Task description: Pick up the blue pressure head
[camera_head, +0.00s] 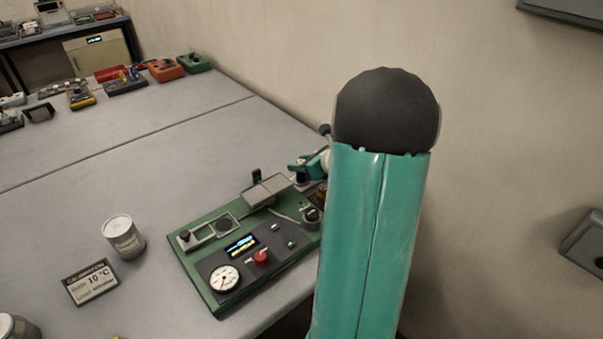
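I cannot make out a blue pressure head in this view. It may be hidden behind my teal arm or be too small to tell. A green instrument panel (215,290) lies on the grey table, with a round gauge, a red button, a small lit display and a tilted grey plate at its back. My gripper (299,176) is small and partly hidden by my arm, near the back right corner of the panel. I cannot tell whether its fingers are apart or hold anything.
Several small devices, including an orange box (167,71), line the table's far edge. The table's middle (130,150) is clear. A wall rises behind the table on the right.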

